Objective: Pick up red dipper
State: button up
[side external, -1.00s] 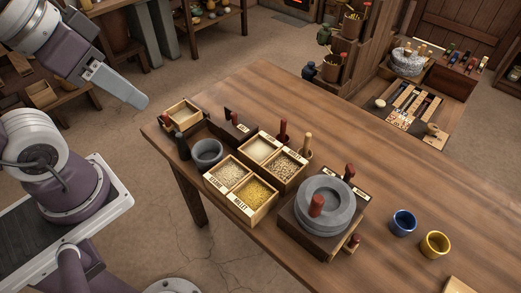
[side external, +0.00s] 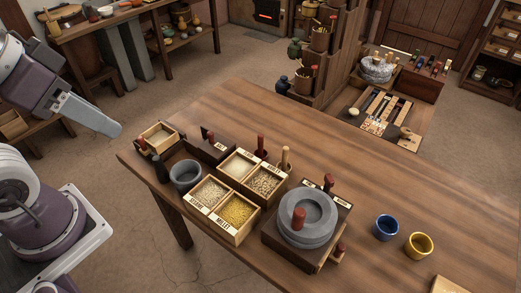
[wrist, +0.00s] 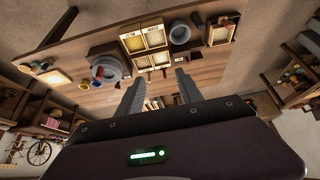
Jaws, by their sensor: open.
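Several red handles stand on the table, and I cannot tell for certain which is the dipper's. An upright red handle with a dark red lower part (side external: 261,146) stands behind the grain boxes, beside a pale wooden-handled one (side external: 285,159). Another red handle (side external: 328,183) stands behind the stone quern (side external: 308,218), whose top has a thick red peg. A red-ended piece (side external: 143,143) lies in the box at the table's left corner. My gripper (wrist: 158,95) is open and empty, with its fingers apart in the wrist view. In the side view it hangs left of the table, away from everything.
Four-compartment grain boxes (side external: 213,211) sit left of the quern, with a grey mortar (side external: 186,175) at their left. A blue cup (side external: 386,227) and a yellow cup (side external: 419,245) stand to the right. The table's back middle (side external: 300,125) is clear.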

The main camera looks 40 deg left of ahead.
jog(key=n+g, duration=0.6)
jog(key=n, duration=1)
send_over(260, 157)
jog(key=f, duration=3.5)
jog(key=shift+w+a+f, duration=0.2)
jog(key=shift+w+f, duration=0.05)
jog(key=shift+w, duration=0.1)
grip_shut()
